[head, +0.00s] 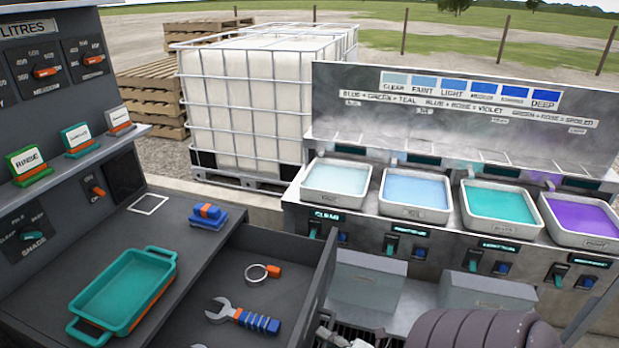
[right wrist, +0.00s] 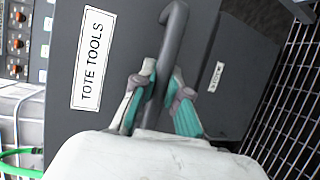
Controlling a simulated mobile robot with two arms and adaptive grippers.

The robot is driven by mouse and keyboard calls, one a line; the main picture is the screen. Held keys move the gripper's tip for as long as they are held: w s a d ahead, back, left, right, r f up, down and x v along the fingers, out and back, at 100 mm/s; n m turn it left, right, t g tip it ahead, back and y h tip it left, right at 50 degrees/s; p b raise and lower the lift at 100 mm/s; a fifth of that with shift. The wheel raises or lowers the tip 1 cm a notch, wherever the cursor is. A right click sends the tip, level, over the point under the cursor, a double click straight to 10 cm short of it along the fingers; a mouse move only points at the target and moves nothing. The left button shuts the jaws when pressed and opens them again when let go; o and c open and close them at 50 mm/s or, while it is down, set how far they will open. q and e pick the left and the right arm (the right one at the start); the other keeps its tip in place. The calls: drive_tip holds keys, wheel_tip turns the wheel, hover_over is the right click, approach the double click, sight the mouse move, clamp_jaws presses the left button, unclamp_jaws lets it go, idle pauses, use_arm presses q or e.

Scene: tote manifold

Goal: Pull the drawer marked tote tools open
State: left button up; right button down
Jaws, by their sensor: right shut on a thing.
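The drawer marked tote tools (head: 322,277) stands pulled out in the head view, with its inside showing. In it lie an adjustable wrench (head: 243,318) with a blue and orange handle and a ring clamp (head: 262,272) with an orange end. In the right wrist view the drawer's grey front carries the TOTE TOOLS label (right wrist: 93,58), beside a dark bar handle (right wrist: 174,30). My right gripper (right wrist: 160,88) is shut on this handle, a teal-padded finger on each side. In the head view the hand is mostly cut off at the bottom edge. My left gripper is not in view.
A teal tray (head: 125,290) and a blue-orange block (head: 208,216) sit on the counter left of the drawer. Several trays of coloured liquid, including a teal one (head: 500,208), stand on the bench at right. Grey boxes (head: 370,283) lie below that bench.

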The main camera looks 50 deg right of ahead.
drive_tip(key=s, duration=0.1)
drive_tip(key=s+d, duration=0.1)
drive_tip(key=shift+s, duration=0.3)
drive_tip(key=c, duration=1.2)
unclamp_jaws()
drive_tip(key=s, duration=0.4)
drive_tip(key=s+r, duration=0.1)
drive_tip(key=s, duration=0.3)
drive_tip(key=s+r, duration=0.1)
drive_tip(key=s, duration=0.3)
drive_tip(key=shift+w, duration=0.1)
